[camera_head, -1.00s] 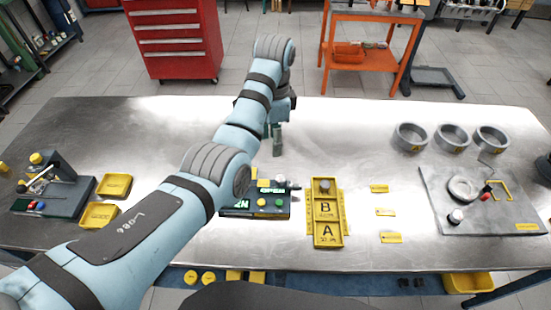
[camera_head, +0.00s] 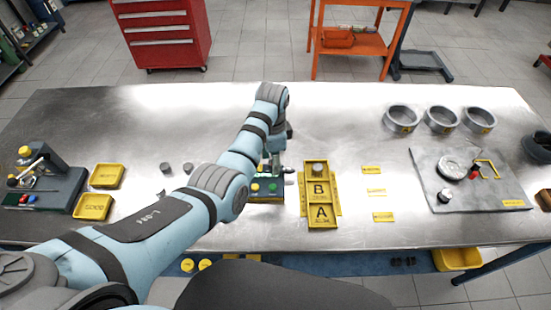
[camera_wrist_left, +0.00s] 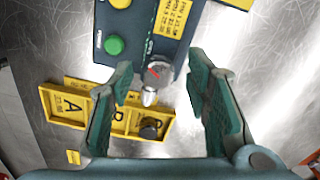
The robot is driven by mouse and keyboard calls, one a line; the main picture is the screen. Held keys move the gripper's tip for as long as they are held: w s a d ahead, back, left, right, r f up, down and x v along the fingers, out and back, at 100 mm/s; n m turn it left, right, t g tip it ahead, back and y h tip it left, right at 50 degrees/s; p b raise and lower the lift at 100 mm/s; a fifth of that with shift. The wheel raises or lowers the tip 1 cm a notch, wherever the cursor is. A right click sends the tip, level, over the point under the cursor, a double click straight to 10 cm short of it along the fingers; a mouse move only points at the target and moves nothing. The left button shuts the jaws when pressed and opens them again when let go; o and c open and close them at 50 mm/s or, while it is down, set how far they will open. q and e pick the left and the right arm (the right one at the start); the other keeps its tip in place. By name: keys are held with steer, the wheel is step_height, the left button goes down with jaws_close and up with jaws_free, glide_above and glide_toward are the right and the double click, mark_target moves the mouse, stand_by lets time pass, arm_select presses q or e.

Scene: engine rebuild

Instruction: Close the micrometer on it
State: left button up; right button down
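The micrometer stand (camera_head: 266,190) is a dark blue-grey block with green and yellow buttons, partly hidden behind my left arm in the head view. In the left wrist view the stand (camera_wrist_left: 140,28) shows its buttons, yellow labels and a silver knob with a red mark (camera_wrist_left: 152,78). My left gripper (camera_wrist_left: 160,82) is open, its two green-padded fingers on either side of the knob, with visible gaps. In the head view the gripper (camera_head: 274,166) is low over the stand. I cannot see a part inside the micrometer's jaws. My right gripper is not in view.
A yellow tray marked A and B (camera_head: 306,200) stands just right of the stand, with a grey puck (camera_head: 318,168) at its far end. Two grey pucks (camera_head: 188,168) lie left of my arm. Yellow bins (camera_head: 92,206) stand farther left, metal rings (camera_head: 441,120) at right.

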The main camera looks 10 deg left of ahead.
arm_select(q)
steer(key=shift+s+r, duration=0.1)
steer(key=c, duration=0.6)
jaws_close()
steer(key=shift+n, duration=0.3)
steer(key=n, duration=0.9)
steer(key=shift+n, duration=0.3)
steer(key=n, duration=0.3)
steer(key=shift+n, duration=0.4)
steer(key=n, duration=0.3)
steer(key=shift+n, duration=0.3)
steer(key=n, duration=0.6)
steer(key=shift+n, duration=0.3)
